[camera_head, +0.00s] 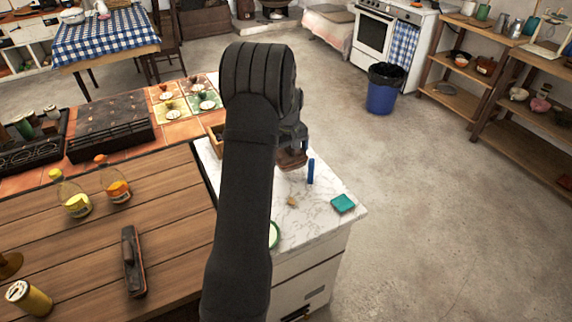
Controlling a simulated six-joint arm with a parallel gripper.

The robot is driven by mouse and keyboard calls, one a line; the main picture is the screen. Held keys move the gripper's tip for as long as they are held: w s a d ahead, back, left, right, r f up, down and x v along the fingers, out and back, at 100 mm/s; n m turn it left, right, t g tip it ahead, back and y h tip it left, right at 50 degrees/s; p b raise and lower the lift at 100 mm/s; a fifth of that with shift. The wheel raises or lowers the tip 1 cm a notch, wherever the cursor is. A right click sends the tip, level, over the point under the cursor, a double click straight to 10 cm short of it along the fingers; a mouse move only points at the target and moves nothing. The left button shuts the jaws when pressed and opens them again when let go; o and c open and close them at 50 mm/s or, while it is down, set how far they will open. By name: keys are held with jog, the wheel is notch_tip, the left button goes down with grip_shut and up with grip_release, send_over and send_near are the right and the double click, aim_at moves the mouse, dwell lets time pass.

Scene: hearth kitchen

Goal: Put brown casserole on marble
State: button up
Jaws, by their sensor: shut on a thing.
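My gripper (292,142) is over the far part of the white marble top (318,220), partly hidden behind my own arm. It is shut on the brown casserole (292,160), a reddish-brown piece showing just below the fingers. My arm hides the casserole's left part, and I cannot tell whether its base touches the marble. The marble top is white with grey veins, at the right end of the counter.
On the marble are an upright blue object (311,171), a teal block (343,204), a small tan piece (292,201) and a partly hidden green-rimmed dish (274,234). Bottles (117,186) stand on the wooden counter at left. Marble between the small items is bare.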

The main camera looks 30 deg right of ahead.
jog(key=shift+f, duration=2.1)
jog(key=shift+f, duration=0.15)
jog(key=o, duration=0.9)
notch_tip(320, 180, up, 12)
jog(key=shift+r, duration=0.15)
jog(key=shift+f, duration=4.2)
jog(key=shift+f, duration=0.1)
